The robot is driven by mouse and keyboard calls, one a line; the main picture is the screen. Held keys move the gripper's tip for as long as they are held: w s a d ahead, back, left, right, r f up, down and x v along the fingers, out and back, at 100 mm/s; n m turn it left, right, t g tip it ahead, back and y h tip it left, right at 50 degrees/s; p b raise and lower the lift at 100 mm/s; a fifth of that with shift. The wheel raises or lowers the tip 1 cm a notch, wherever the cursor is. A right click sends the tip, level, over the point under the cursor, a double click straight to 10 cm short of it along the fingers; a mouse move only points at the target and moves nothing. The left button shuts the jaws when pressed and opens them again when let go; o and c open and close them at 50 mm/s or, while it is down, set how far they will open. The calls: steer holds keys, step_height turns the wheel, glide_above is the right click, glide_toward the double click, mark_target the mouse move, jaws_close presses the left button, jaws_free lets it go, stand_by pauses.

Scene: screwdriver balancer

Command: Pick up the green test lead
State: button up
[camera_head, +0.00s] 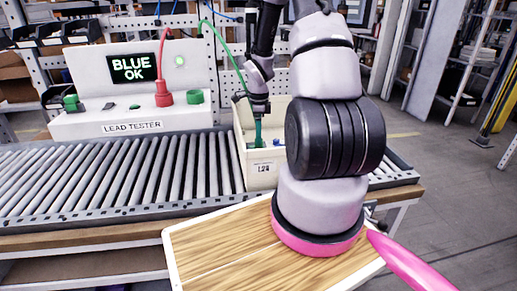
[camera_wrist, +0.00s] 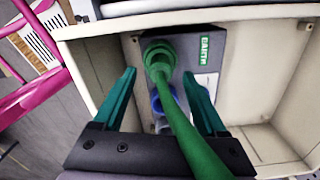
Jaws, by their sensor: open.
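The green test lead (camera_wrist: 162,62) shows in the wrist view with its plug end at a grey block labelled EARTH (camera_wrist: 215,60) inside the bin. Its cable runs toward the camera between my fingers. In the head view the green lead (camera_head: 222,42) arcs from above the tester down to the bin. My gripper (camera_wrist: 159,75) is open, with one dark green finger on each side of the lead and visible gaps. In the head view my gripper (camera_head: 257,116) points down into the cream bin (camera_head: 262,172). The plug's lower end is hidden.
The lead tester (camera_head: 130,118) stands behind the roller conveyor (camera_head: 120,180); its screen reads BLUE OK, and a red plug (camera_head: 163,95) stands on it. A blue ring (camera_wrist: 166,101) lies beside the green plug.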

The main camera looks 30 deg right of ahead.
step_height(320, 180, down, 3)
steer(key=shift+f, duration=0.2)
jaws_close()
steer(key=shift+r, duration=5.05)
